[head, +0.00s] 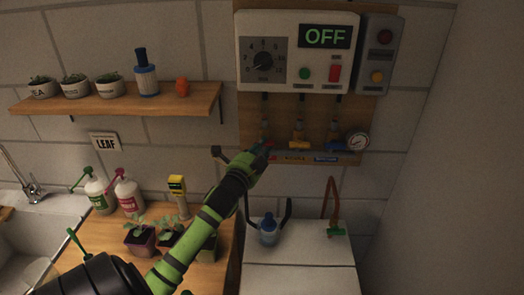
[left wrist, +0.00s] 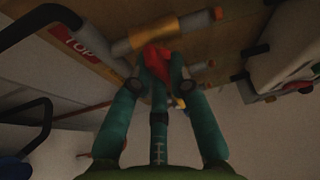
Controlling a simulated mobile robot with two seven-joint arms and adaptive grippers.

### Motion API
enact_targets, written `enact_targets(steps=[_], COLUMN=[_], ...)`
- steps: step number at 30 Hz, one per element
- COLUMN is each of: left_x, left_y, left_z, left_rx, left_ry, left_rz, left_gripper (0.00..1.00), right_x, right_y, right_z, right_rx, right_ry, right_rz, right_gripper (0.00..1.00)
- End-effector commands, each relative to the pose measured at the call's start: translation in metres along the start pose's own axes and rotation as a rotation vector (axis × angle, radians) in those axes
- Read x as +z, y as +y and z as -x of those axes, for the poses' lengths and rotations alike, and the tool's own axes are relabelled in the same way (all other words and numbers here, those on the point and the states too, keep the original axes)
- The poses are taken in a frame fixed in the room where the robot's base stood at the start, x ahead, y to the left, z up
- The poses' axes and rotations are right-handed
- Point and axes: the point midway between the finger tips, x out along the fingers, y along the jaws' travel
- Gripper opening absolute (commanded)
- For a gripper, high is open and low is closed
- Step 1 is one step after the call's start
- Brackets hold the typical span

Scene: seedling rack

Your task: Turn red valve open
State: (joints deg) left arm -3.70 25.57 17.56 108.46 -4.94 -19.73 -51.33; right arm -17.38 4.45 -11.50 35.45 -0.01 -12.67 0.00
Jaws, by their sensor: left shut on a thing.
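My left gripper (head: 262,150) reaches up from the lower left to the leftmost valve on the wooden panel. In the left wrist view, its green fingers (left wrist: 158,78) are shut on the red valve handle (left wrist: 157,54), which sits beside a grey and orange pipe (left wrist: 165,32). In the head view the gripper mostly hides the red handle, and its exact angle is hard to tell. To its right are a yellow valve (head: 299,145) and a blue valve (head: 336,145). My right gripper is not in view.
A control box (head: 295,50) with an OFF display hangs above the valves. A round gauge (head: 357,141) is at the panel's right. A white cabinet (head: 298,258) with a blue-capped fitting (head: 268,230) stands below. A shelf (head: 130,100) with pots is at the left.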

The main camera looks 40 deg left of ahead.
Motion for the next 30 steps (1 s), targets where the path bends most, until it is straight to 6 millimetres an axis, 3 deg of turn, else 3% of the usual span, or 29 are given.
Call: enact_targets(steps=[9,30], left_x=[-0.001,-0.005], left_y=[0.006,0.006], left_z=[0.0,-0.002], left_rx=[-0.112,-0.367], left_ry=[-0.002,-0.002], left_rz=[0.272,0.89], left_gripper=[0.0,0.0], right_x=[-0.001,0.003], right_y=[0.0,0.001], right_z=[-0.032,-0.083], right_rx=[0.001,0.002], right_ry=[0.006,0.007], right_rz=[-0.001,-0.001], right_gripper=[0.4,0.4])
